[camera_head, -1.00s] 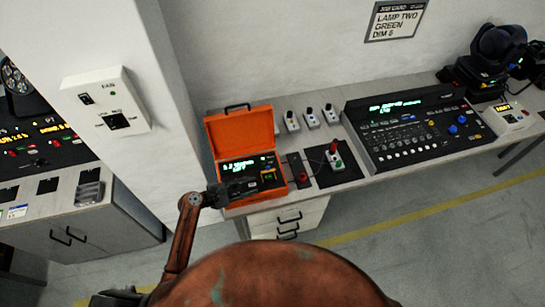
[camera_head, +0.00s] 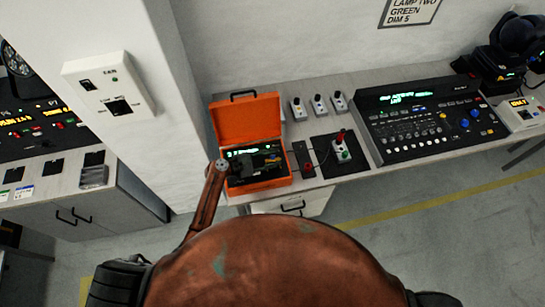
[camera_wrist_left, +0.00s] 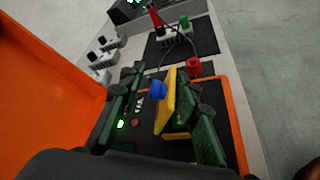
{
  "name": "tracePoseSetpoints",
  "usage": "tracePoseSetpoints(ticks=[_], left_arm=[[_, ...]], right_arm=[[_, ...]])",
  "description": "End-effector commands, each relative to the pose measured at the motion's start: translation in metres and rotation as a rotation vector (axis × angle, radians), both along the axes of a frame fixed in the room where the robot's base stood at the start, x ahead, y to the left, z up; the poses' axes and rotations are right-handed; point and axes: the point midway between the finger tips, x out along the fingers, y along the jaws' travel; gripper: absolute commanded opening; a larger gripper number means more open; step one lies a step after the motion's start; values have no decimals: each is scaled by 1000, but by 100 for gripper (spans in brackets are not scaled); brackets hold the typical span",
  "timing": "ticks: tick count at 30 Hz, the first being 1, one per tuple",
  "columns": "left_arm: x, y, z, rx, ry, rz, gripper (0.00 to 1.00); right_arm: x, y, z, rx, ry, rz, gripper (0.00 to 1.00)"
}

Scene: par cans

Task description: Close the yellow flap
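The yellow flap (camera_wrist_left: 168,98) stands raised and tilted inside the open orange case (camera_head: 247,120). A blue part (camera_wrist_left: 158,90) shows right beside the flap's face. My left gripper (camera_head: 266,161) is over the case's panel; in the left wrist view its two dark green fingers (camera_wrist_left: 156,80) are spread apart. The flap stands between them in that view, closer to the right finger. I cannot tell whether that finger touches it. In the head view the gripper hides much of the panel and the flap is hard to make out. My right gripper is not in view.
The case's orange lid (camera_wrist_left: 45,75) stands open behind the panel. A black plate with a red-handled lever (camera_head: 341,142) and a small red knob (camera_head: 308,168) are right of the case. Three small switch boxes (camera_head: 318,105) stand behind. A large console (camera_head: 425,120) is farther right.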

Motion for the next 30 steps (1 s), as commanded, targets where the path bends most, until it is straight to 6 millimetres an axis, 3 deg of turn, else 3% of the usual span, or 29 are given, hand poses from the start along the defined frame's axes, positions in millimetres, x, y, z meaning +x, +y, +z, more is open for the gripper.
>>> tracePoseSetpoints(ticks=[7, 20, 30], left_arm=[[0, 1, 0, 0, 0, 1, 30], [1, 2, 0, 1, -1, 5, 0], [1, 3, 1, 2, -6, 7, 0]], right_arm=[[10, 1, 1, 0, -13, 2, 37], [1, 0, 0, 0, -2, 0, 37], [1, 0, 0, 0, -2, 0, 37]])
